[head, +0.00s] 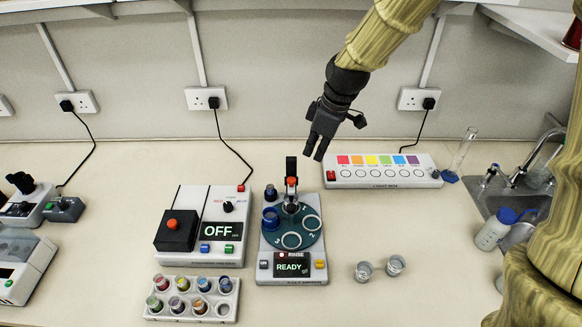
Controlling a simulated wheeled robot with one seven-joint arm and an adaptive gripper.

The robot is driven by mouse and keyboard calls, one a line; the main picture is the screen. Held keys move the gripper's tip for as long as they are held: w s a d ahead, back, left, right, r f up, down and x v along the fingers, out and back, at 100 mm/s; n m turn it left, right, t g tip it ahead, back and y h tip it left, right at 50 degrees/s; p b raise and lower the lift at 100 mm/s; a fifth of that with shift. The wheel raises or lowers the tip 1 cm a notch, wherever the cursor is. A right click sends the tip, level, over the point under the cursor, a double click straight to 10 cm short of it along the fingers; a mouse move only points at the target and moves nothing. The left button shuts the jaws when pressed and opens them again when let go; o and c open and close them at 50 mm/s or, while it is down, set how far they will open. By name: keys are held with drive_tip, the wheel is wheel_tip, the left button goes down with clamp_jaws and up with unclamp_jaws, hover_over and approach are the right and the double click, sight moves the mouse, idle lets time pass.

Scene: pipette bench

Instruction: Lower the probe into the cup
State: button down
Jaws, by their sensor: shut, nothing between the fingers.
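The probe station (290,278) stands in the middle of the bench, its screen reading "RINSE" and "READY". Its dark teal turntable (291,222) has numbered round places. A dark blue cup (270,218) sits in the left place; the front and right places look empty.
A box reading "OFF" (238,257) stands left of the station. A rack of coloured vials (165,313) is in front of it. Two clear cups (364,272) stand at right. A light box (380,180) is behind right. A sink and wash bottle (490,236) are far right.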

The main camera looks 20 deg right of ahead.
drive_tip(key=shift+v, duration=1.45)
drive_tip(key=shift+a, duration=0.1)
